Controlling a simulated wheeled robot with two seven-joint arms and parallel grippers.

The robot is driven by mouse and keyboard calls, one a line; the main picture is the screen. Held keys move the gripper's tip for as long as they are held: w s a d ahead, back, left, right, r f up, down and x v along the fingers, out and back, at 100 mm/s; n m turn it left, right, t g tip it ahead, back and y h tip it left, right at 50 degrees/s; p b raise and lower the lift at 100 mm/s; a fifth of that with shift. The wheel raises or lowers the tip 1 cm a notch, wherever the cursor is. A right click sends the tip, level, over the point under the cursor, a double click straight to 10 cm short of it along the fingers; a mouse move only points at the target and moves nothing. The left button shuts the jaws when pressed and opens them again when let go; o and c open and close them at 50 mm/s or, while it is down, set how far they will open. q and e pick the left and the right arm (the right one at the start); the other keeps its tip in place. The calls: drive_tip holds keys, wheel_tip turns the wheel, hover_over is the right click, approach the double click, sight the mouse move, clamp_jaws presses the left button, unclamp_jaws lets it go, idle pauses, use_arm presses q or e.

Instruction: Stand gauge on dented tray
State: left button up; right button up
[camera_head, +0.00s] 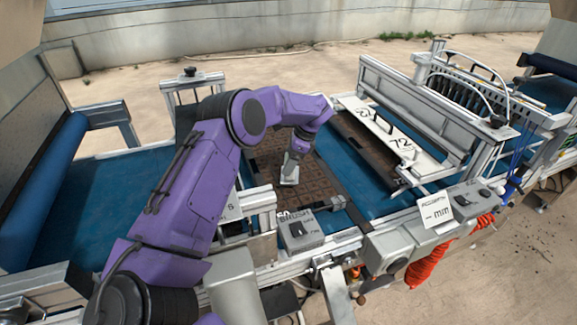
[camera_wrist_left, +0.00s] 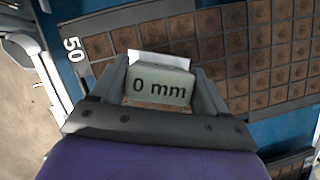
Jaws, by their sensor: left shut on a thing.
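My left gripper (camera_head: 289,174) is low over a brown celled tray (camera_head: 262,150) on the blue belt. In the left wrist view it is shut on the gauge (camera_wrist_left: 160,88), a small pale greenish block marked "0 mm" with a white part behind it. The gauge is between the fingers over the tray (camera_wrist_left: 270,50), near its edge by the "50" mark. I cannot tell whether its foot touches the tray. No dent can be made out. My right gripper is not in view.
A second dark tray (camera_head: 362,143) lies to the right, beside a white bar marked "72" (camera_head: 380,122). A seeder head with hoses (camera_head: 465,90) stands farther right. A grey box marked "BRUSH" (camera_head: 302,230) is at the near rail. Open blue belt (camera_head: 95,190) lies left.

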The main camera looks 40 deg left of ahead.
use_arm(q)
wheel_tip(320, 180, down, 3)
drive_tip(key=shift+f+b, duration=0.1)
drive_tip(key=shift+b, duration=0.25)
drive_tip(key=shift+f, duration=0.1)
drive_tip(key=o, duration=1.2)
drive_tip(key=shift+c, duration=0.2)
drive_tip(key=shift+r, duration=0.35)
drive_tip(key=p+v, duration=0.4)
drive_tip(key=v, duration=0.7)
drive_tip(key=shift+r, duration=0.35)
drive_tip(key=shift+d, duration=0.1)
